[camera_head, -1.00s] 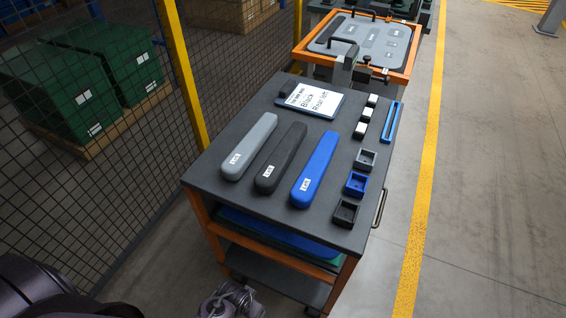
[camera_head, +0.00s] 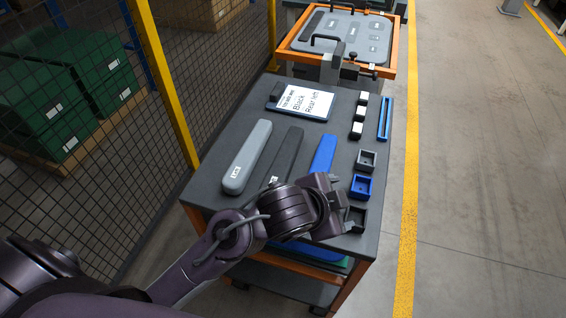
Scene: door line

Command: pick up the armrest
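Three long armrests lie side by side on the dark cart top: a grey one (camera_head: 247,158), a black one (camera_head: 287,152) and a blue one (camera_head: 323,153). My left arm reaches in from the lower left. Its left gripper (camera_head: 346,203) hangs over the cart's front right part, at the near end of the blue armrest. It hides the near ends of the blue and black armrests. Its fingers look apart, with nothing seen between them. A clipboard sheet (camera_head: 304,102) behind the armrests reads "Black" and "Rear left". My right gripper is not in view.
An orange-framed fixture (camera_head: 392,68) stands beyond.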

